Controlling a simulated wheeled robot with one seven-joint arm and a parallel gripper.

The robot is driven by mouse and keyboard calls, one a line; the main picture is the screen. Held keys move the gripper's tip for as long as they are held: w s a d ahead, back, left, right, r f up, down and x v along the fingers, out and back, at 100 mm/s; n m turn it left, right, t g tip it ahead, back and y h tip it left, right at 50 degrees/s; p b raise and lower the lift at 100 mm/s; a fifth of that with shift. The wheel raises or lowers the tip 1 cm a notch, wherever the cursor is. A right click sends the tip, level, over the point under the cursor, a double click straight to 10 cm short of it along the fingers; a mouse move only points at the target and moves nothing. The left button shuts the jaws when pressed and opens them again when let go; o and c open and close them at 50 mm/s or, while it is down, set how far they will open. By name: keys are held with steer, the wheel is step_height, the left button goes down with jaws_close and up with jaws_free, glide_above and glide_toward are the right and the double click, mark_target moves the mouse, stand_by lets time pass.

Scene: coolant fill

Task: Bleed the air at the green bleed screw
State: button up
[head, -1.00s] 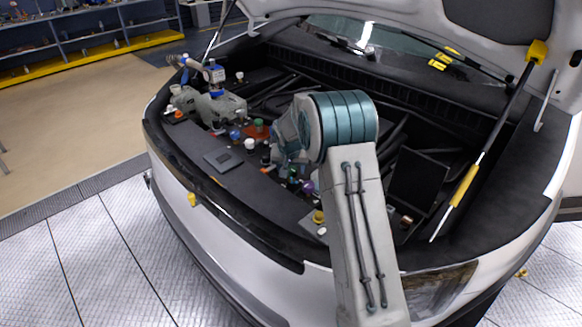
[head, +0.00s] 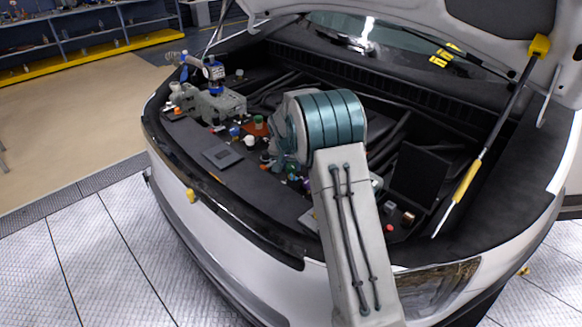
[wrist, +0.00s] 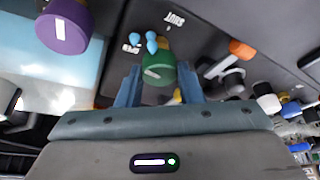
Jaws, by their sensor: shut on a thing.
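The green bleed screw (wrist: 158,68) shows in the wrist view as a round green knob with a pale mark on its top. My gripper (wrist: 158,84) has its two blue fingers on either side of the knob and is shut on it. The fingers stand close to the dark panel around the screw. In the head view my arm hides the gripper, and I cannot tell the held screw apart there.
A purple cap (wrist: 64,26) is at the upper left, an orange cap (wrist: 242,49) at the right, and small light-blue caps (wrist: 151,42) just beyond the screw. The head view shows the open engine bay, a grey flat plate (head: 222,156) and a yellow-sleeved hood strut (head: 466,183).

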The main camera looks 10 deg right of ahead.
steer(key=m+b, duration=0.1)
steer(key=m+h+b, duration=0.1)
steer(key=m, duration=0.1)
steer(key=shift+a+f+m+g, duration=0.2)
steer(key=shift+m+g, duration=0.1)
steer(key=shift+g, duration=0.1)
steer(key=m, duration=0.1)
steer(key=m+g+h, duration=0.1)
steer(key=m, duration=0.1)
steer(key=shift+w+r+m, duration=0.15)
steer(key=shift+r+m, duration=0.05)
steer(key=shift+m, duration=0.1)
steer(key=m+g, duration=0.1)
steer(key=m, duration=0.1)
steer(key=m+p, duration=0.1)
steer(key=m, duration=0.1)
steer(key=shift+w+r+g+h, duration=0.1)
steer(key=shift+g+h, duration=0.3)
steer(key=shift+w+m+g+p, duration=0.1)
steer(key=shift+m+g+p, duration=0.8)
steer(key=shift+m, duration=1.2)
steer(key=o, duration=1)
steer(key=shift+c, duration=0.2)
steer(key=p+v, duration=0.1)
steer(key=v, duration=1.2)
steer(key=shift+r+p, duration=0.35)
steer(key=shift+p, duration=0.05)
